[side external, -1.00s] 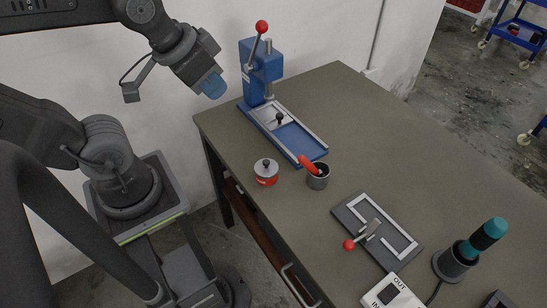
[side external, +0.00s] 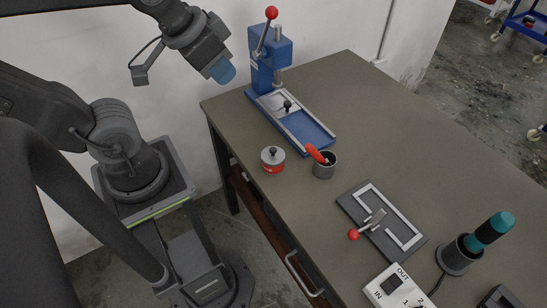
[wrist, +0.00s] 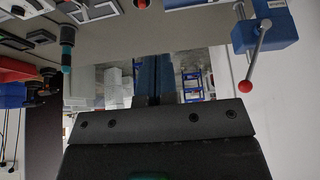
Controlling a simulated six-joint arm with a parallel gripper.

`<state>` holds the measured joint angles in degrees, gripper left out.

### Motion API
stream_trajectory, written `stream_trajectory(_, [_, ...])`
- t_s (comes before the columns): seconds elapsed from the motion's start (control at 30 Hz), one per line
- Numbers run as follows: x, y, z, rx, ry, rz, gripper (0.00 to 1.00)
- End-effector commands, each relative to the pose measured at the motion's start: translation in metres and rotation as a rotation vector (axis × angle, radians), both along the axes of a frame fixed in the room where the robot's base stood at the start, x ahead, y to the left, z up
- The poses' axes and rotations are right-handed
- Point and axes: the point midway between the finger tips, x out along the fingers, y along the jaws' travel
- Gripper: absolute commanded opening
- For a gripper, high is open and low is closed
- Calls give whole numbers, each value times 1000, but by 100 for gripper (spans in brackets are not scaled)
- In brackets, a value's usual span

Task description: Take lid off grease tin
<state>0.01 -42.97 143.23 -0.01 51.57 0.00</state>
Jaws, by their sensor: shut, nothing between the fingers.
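The grease tin (side external: 273,167) is a small red tin near the left edge of the table in the side view. Its pale lid (side external: 269,156), with a dark knob on top, sits on it. My gripper (side external: 224,72) has blue fingers and is in the air, above and left of the tin, close to the blue press. In the wrist view the blue fingers (wrist: 154,78) are together and hold nothing. I cannot make out the tin in the wrist view.
A grey cup (side external: 325,167) with a red-handled tool stands right of the tin. The blue press (side external: 263,72) with its red-knobbed lever stands behind. A clamp plate (side external: 378,218), a teal-handled tool (side external: 492,228) and a white switch box (side external: 395,288) lie nearer.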

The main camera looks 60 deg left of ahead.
Motion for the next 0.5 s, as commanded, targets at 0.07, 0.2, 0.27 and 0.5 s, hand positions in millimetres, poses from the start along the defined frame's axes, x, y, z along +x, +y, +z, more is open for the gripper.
stream_trajectory(0.07, [0,0,0,0,0,0,0])
stream_trajectory(0.2, [0,0,0,0,0,0,8])
stream_trajectory(0.27, [0,0,0,0,0,0,13])
stream_trajectory(0.5, [0,0,0,0,0,0,36])
